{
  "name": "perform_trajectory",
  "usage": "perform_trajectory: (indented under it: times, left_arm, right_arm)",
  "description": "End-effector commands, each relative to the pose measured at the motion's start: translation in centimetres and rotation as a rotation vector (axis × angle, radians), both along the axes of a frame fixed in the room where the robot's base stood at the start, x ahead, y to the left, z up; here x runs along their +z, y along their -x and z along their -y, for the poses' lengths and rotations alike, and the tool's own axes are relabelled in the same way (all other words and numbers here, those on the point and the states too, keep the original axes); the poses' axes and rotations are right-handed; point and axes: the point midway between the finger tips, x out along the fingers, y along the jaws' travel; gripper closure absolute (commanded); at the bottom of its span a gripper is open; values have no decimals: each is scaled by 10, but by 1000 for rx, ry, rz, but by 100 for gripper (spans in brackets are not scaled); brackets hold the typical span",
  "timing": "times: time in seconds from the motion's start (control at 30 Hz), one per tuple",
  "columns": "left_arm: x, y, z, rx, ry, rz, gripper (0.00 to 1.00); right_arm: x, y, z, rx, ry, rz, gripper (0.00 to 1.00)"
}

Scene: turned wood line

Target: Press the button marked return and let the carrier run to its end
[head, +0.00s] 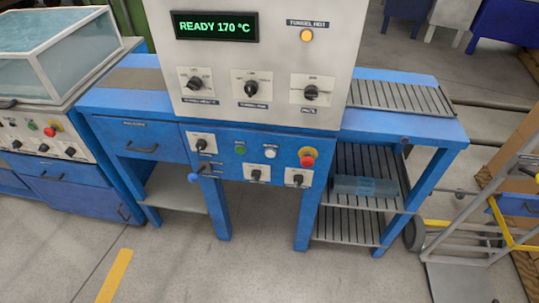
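A blue machine with a grey upper cabinet (255,60) stands ahead. On its blue front panel (222,166) are a green button (240,150), a white button (270,152) and a red mushroom button (307,157) on a yellow base. The small labels are too blurred to read, so I cannot tell which button is marked return. A roller track (400,97) runs out of the cabinet's right side at table height. No carrier can be clearly made out. Neither of my grippers is in view.
The display (215,26) reads READY 170 °C, and an amber lamp (306,36) is beside it. A hand truck (465,225) stands at right, another machine (45,140) at left. The front floor (260,275) is clear.

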Motion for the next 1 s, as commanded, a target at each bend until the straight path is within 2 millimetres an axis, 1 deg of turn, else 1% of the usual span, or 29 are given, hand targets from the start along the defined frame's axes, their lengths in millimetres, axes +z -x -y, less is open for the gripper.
perform_trajectory:
  times: [0.03,0.07,0.53,0.57,1.0]
  left_arm:
    - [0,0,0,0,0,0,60]
    - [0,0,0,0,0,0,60]
    - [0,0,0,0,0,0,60]
    - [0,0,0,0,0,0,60]
    - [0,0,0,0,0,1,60]
  right_arm:
    - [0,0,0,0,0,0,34]
    - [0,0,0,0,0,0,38]
    - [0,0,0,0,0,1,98]
    - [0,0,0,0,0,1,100]
    - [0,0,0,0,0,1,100]
